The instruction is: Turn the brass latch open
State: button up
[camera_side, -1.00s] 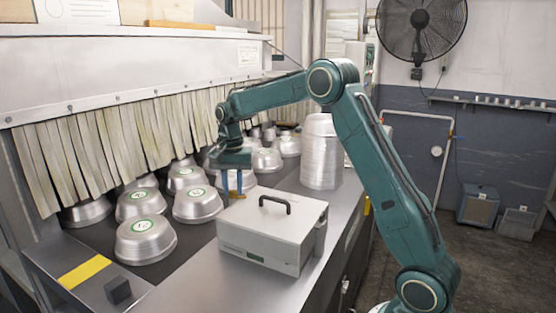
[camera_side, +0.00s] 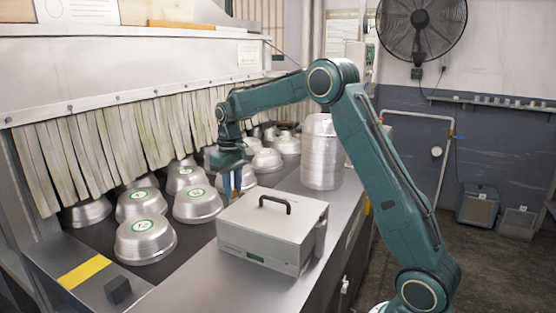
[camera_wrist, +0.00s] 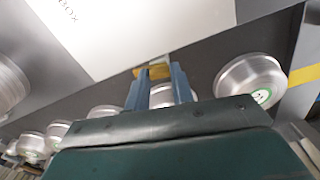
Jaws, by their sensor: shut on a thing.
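The brass latch (camera_wrist: 152,72) shows in the wrist view as a small yellow piece at the edge of the pale grey box (camera_wrist: 90,35). My gripper (camera_wrist: 156,70) has its blue fingers on either side of the latch, shut on it. In the side view the box (camera_side: 272,228) stands on the steel counter with a black handle on its lid. My gripper (camera_side: 232,196) points down at the box's far left side there. The latch cannot be made out in that view, and how far it is turned is unclear.
Several silver pans (camera_side: 145,241) with green labels sit on the dark belt left of the box, close to my gripper. A tall pan stack (camera_side: 320,155) stands behind the box. A strip curtain (camera_side: 110,150) hangs over the belt. The counter front (camera_side: 195,280) is clear.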

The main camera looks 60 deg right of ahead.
jog(key=shift+n, duration=1)
jog(key=o, duration=1)
jog(key=shift+r, duration=0.1)
notch_tip(320, 180, up, 14)
jog(key=shift+f, duration=0.2)
